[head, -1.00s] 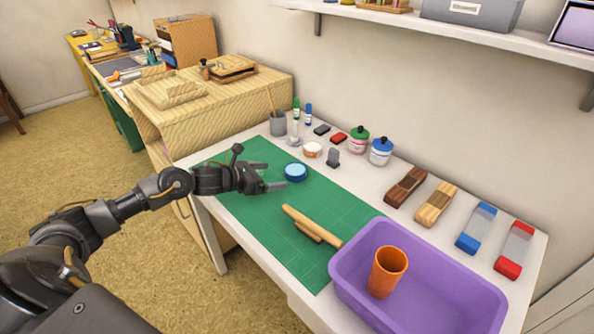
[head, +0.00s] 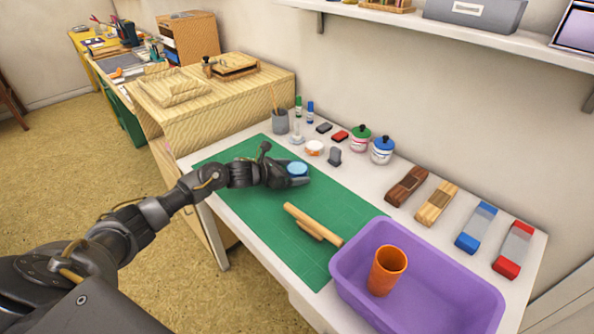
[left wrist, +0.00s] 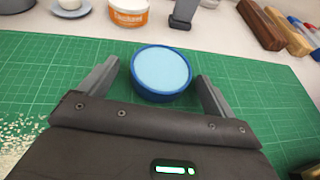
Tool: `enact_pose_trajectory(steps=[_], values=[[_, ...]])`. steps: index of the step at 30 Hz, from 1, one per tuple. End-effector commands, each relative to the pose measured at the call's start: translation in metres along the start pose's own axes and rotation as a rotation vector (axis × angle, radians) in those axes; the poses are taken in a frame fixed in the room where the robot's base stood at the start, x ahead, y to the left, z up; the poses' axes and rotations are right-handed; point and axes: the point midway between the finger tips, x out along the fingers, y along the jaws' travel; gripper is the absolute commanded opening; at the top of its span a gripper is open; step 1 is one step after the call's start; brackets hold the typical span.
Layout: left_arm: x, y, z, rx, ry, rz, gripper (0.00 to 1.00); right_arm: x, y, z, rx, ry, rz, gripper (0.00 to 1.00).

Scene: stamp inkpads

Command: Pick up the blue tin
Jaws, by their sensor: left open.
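The blue tin (head: 297,169) is a low round tin with a light blue top and darker blue side. It sits on the green cutting mat (head: 232,201). My left gripper (head: 291,175) is open with its fingers around the tin. In the left wrist view the tin (left wrist: 161,72) lies between the two fingertips of the gripper (left wrist: 157,78), with a visible gap on each side. The tin rests on the mat, not lifted. My right gripper is not in view.
A wooden tool (head: 313,224) lies on the mat. A purple bin (head: 459,284) with an orange cup (head: 387,270) stands at the front right. Behind the tin are a white tub (head: 314,148), a grey stamp (head: 335,157) and paint jars (head: 382,150).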

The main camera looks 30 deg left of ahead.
Motion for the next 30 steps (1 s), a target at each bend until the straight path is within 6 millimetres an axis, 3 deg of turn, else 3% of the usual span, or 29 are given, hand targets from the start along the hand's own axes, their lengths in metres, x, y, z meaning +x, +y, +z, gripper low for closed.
enact_pose_trajectory(steps=[2, 15, 27, 30], values=[[0.0, 0.0, 0.0, 0.0, 0.0, 0.0, 0.9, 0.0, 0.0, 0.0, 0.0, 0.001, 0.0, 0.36], [-0.001, 0.0, 0.0, 0.0, 0.0, 0.0, 0.34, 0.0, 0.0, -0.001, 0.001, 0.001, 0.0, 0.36], [-0.004, 0.001, 0.01, 0.003, -0.006, 0.0, 0.34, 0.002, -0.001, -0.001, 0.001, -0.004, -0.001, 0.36], [-0.009, 0.001, 0.021, 0.005, -0.006, 0.001, 0.34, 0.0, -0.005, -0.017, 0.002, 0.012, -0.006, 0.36]])
